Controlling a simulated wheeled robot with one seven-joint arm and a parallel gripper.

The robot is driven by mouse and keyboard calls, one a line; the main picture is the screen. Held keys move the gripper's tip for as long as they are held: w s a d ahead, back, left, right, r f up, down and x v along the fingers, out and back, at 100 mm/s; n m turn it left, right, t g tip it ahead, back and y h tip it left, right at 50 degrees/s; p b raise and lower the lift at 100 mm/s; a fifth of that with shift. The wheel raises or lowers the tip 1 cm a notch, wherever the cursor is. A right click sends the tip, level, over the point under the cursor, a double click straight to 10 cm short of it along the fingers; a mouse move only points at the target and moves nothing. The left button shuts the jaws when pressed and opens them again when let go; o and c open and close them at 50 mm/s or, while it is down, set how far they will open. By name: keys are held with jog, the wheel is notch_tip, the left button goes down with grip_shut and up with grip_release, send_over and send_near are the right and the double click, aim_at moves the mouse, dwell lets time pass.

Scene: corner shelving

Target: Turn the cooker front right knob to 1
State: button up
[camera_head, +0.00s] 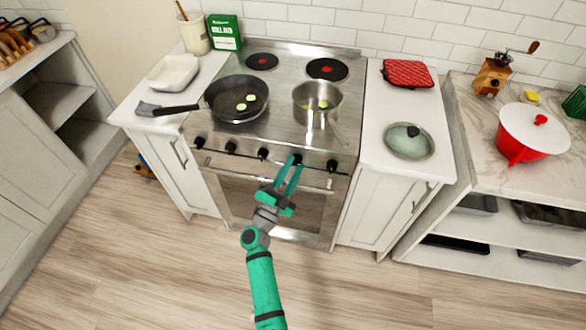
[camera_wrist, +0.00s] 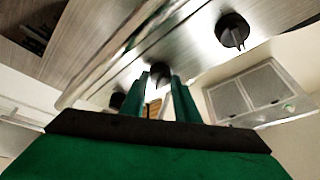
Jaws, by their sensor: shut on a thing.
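The cooker (camera_head: 310,135) has a row of several black knobs along its front panel. My gripper (camera_head: 296,162) reaches up to the panel, with its two teal fingers at the second knob from the right (camera_head: 297,158). In the wrist view, the fingers (camera_wrist: 160,80) stand on both sides of this knob (camera_wrist: 159,69) and are shut on it. The rightmost knob (camera_head: 332,165) is free. Another free knob with a pointer ridge shows large in the wrist view (camera_wrist: 232,31). I cannot read any knob markings.
A frying pan (camera_head: 225,108) with green slices and a steel pot (camera_head: 300,110) stand on the front burners. The two rear burners (camera_head: 327,69) are bare, with red centres. The oven handle (camera_head: 328,184) runs below the knobs. A glass lid (camera_head: 395,145) lies on the right counter.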

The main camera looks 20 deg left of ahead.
dwell(0.4)
jog(key=o, duration=1)
jog(key=shift+w, duration=0.1)
jog(key=shift+o, duration=0.2)
jog(key=shift+d, duration=0.1)
jog(key=v, duration=1)
jog(key=shift+s, duration=0.4)
jog(key=shift+f, duration=0.1)
